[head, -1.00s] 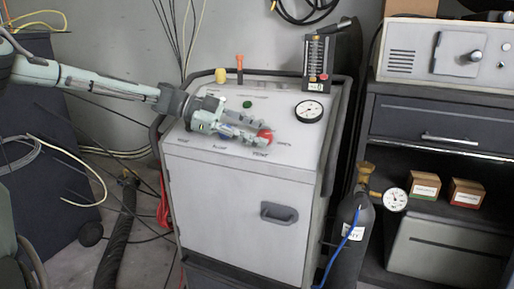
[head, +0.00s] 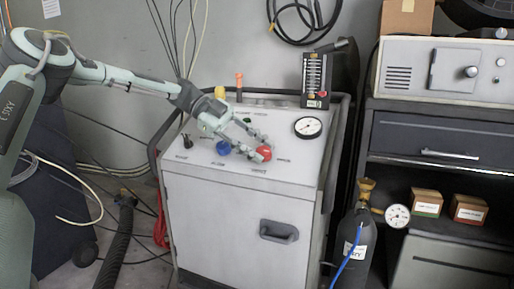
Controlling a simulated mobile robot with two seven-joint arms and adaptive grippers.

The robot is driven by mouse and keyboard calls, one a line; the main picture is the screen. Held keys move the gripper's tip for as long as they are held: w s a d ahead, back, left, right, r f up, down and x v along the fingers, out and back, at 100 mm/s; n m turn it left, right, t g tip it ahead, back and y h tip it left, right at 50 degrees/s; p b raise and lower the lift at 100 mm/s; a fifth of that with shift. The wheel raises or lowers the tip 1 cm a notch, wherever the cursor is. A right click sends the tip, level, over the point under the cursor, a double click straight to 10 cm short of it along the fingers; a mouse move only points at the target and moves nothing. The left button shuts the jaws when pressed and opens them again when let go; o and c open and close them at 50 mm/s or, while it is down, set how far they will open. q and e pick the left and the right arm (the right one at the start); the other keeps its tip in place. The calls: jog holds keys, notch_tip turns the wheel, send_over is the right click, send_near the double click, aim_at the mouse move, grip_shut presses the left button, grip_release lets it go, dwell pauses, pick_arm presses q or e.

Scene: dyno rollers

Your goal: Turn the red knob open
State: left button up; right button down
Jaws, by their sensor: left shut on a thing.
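The red knob (head: 264,153) is on the sloped top panel of the grey-white cabinet (head: 235,210), near its front edge. My left gripper (head: 257,148) reaches in from the left over the panel, its fingers shut on the red knob and partly hiding it. A blue knob (head: 223,148) sits just left of the red one, below the gripper's palm. A small black knob (head: 187,142) stands farther left on the panel. My right gripper is not in view.
A round gauge (head: 308,127) and a black meter block (head: 316,80) are at the panel's right and back. A gas cylinder (head: 355,240) with a gauge (head: 397,215) stands right of the cabinet. A hose (head: 117,240) and cables lie on the left.

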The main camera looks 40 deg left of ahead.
pick_arm(q)
jog(key=o, duration=1.1)
jog(key=shift+o, duration=0.2)
jog(key=shift+a, duration=0.1)
jog(key=v, duration=1.1)
jog(key=shift+s+a+r, duration=0.15)
jog(key=shift+a+r, duration=0.05)
jog(key=shift+a, duration=0.15)
